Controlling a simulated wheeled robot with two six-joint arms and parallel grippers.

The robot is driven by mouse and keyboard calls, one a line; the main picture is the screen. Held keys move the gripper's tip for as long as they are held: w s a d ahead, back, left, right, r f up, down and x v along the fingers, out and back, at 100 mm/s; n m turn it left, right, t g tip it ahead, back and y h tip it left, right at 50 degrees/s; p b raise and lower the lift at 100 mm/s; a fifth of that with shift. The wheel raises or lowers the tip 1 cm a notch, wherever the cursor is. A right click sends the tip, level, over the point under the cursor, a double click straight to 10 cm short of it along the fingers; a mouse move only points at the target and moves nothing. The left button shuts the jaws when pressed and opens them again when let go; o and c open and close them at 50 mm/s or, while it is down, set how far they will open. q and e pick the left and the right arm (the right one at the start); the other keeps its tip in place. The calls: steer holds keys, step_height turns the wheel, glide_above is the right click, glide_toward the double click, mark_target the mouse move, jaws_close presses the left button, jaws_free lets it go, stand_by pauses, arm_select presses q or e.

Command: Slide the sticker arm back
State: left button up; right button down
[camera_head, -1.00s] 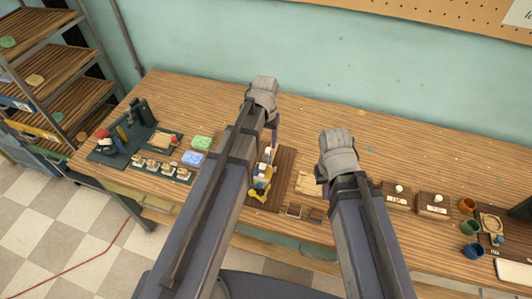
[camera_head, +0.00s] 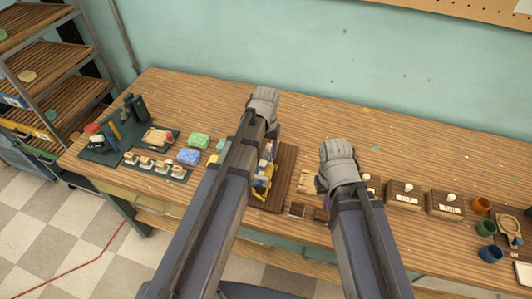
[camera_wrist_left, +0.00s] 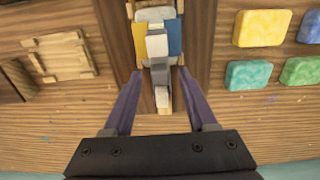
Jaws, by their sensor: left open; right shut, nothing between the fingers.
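The sticker machine stands on a dark wooden board (camera_head: 283,178), mostly hidden behind my left arm in the head view; its yellow part (camera_head: 263,187) shows. In the left wrist view it has a grey and white arm (camera_wrist_left: 161,88), with a yellow and a blue side behind. My left gripper (camera_wrist_left: 158,82) is open, with its two purple fingers on either side of the arm's near end. I cannot tell whether they touch it. My right gripper (camera_head: 321,187) is shut and empty, mostly hidden behind its own arm, right of the board.
Green (camera_head: 199,140) and blue (camera_head: 188,156) soaps lie left of the machine; a yellow soap (camera_wrist_left: 262,28) shows in the wrist view. A pale wooden tray (camera_wrist_left: 60,57) lies on the other side. Labelled blocks (camera_head: 403,194) and cups (camera_head: 487,228) stand far right. The table's back is clear.

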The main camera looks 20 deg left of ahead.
arm_select(q)
steer(key=shift+c, duration=0.4)
jaws_close()
stand_by(0.9)
